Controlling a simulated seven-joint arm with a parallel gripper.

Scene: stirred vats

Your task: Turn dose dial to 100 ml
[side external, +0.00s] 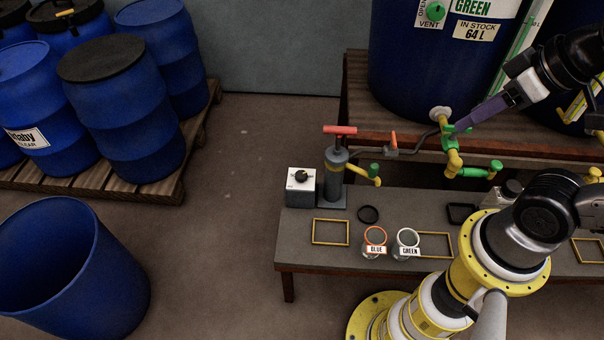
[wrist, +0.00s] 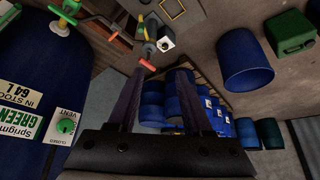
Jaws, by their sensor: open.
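The dose dial (side external: 302,176) is a dark knob with a yellow mark on top of a small white box (side external: 301,191). The box stands at the left end of the grey bench, left of the pump. The dial's reading is too small to make out. The white box also shows in the wrist view (wrist: 167,46), beyond my fingers. My gripper (side external: 460,124) has purple fingers and appears in front of the green vat's tap in the side view, well right of the dial. In the wrist view my gripper (wrist: 161,76) is open and empty.
A grey pump (side external: 336,172) with a red handle (side external: 340,130) stands right beside the box. The green-labelled vat (side external: 420,60) and its yellow-green tap (side external: 454,160) are at the back. Glass beakers (side external: 375,242) stand on the bench front. Blue drums (side external: 120,110) are at left.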

